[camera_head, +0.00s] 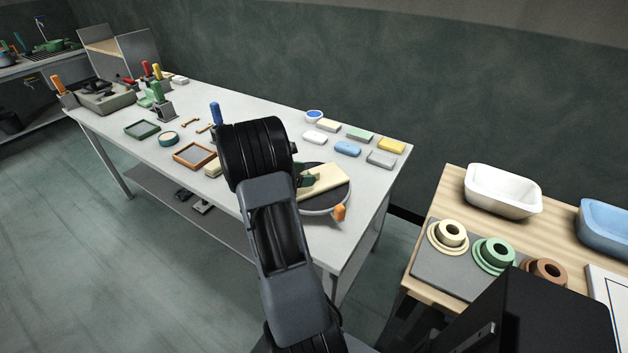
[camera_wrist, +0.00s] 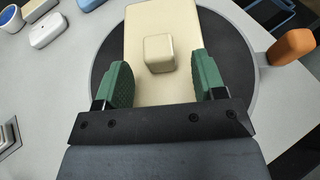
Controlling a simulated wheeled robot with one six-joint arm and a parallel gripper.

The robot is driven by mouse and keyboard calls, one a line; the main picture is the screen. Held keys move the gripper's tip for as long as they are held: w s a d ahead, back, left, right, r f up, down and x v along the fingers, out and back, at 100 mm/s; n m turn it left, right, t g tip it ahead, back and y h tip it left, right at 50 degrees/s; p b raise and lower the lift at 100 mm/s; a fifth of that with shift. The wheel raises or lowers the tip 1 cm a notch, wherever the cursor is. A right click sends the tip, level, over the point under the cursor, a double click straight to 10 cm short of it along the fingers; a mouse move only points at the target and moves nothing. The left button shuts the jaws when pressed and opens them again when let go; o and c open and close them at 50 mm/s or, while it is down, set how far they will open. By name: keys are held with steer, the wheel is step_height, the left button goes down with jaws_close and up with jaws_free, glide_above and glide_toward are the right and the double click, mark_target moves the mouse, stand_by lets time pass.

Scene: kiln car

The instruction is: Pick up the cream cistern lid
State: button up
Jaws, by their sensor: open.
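The cream cistern lid (camera_wrist: 165,95) is a flat rectangular slab with a raised square knob (camera_wrist: 158,53) on top. It lies on a dark round turntable (camera_wrist: 104,62) with a pale rim. In the head view the lid (camera_head: 330,178) shows beyond my arm, partly hidden by it. My gripper (camera_wrist: 163,82) is open over the lid, with one green fingertip on each side. The knob is between and slightly beyond the fingertips, with gaps on both sides. I cannot tell whether the fingertips touch the lid.
An orange block (camera_wrist: 291,46) stands at the turntable's right edge. Several coloured blocks, including a yellow one (camera_head: 392,145), lie at the table's back right. A wooden frame (camera_head: 194,155) lies left of my arm. A second table (camera_head: 452,190) at right holds basins and ringed parts.

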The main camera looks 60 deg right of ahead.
steer(key=shift+x, duration=0.9)
steer(key=shift+c, duration=0.5)
jaws_close()
steer(key=shift+r, duration=0.1)
